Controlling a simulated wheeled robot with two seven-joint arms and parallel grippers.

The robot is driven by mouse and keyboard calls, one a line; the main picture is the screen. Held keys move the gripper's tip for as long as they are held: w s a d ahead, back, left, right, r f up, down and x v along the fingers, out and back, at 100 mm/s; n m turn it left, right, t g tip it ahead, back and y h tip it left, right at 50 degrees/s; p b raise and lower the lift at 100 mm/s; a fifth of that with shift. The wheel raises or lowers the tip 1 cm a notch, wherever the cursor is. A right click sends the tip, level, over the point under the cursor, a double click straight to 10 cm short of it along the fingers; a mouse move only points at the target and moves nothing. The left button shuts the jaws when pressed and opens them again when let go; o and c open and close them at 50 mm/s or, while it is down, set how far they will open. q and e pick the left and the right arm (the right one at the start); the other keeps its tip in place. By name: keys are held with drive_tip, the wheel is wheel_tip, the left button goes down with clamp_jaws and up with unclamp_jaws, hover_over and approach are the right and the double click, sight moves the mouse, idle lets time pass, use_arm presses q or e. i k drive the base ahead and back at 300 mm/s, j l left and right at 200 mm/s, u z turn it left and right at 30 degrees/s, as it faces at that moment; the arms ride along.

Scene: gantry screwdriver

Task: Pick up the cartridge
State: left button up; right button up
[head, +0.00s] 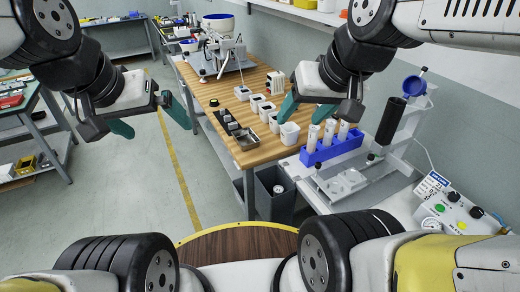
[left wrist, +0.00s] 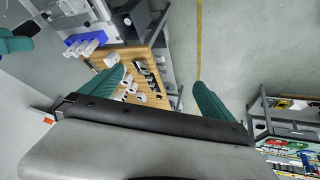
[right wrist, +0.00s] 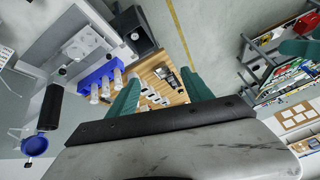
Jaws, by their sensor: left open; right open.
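Several white cartridges stand upright in a blue rack; one white cartridge (head: 328,131) shows in the head view, right of centre on the grey bench. The blue rack (head: 332,151) also shows in the right wrist view (right wrist: 95,77), left of the fingers, and in the left wrist view (left wrist: 82,46). My right gripper (head: 304,110) is open and empty, in the air close to the rack, just left of it in the head view. My left gripper (head: 150,118) is open and empty above the floor at left, well away from the rack.
A wooden table (head: 240,118) holds small white containers, a metal tray (head: 245,138) and a white machine (head: 222,50). A grey fixture (head: 345,183), a black tube (head: 390,120) and a control box (head: 450,208) stand near the rack. A dark bin (head: 275,195) is below.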

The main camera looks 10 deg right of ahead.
sight(314, 130)
drive_tip(key=z, duration=2.05)
drive_tip(key=i+j+u, duration=0.1)
drive_tip(key=j+u, duration=0.15)
drive_tip(key=i+j+u, duration=0.1)
drive_tip(key=j+u, duration=0.15)
drive_tip(key=i+j+u, duration=0.2)
drive_tip(key=j, duration=0.15)
